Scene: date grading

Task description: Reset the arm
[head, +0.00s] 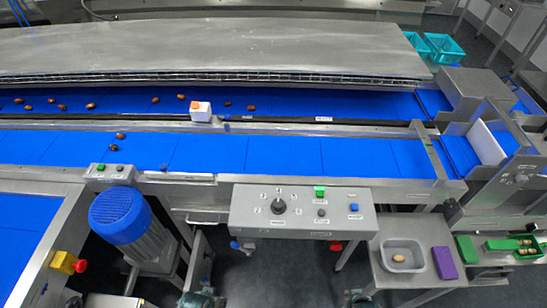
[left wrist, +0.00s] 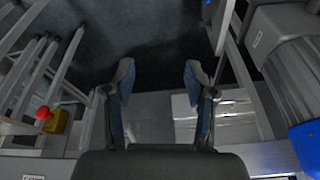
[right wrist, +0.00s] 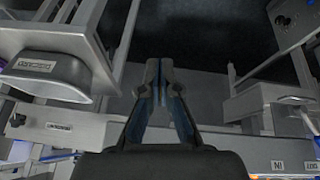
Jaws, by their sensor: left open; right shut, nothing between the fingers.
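My right gripper (right wrist: 159,72) points down over the dark floor in the right wrist view. Its fingertips meet and nothing is between them. Only a small part of it shows at the bottom edge of the head view (head: 360,298), below the control panel. My left gripper (left wrist: 158,76) is open and empty in the left wrist view, its two fingers well apart over the floor and grey metal parts. Neither gripper touches any object that I can see. Most of both arms is out of the head view.
Blue conveyor belts (head: 260,152) carry scattered dates. A control panel (head: 303,207) and a blue-capped motor (head: 119,215) stand in front. Dark floor shows between the frames.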

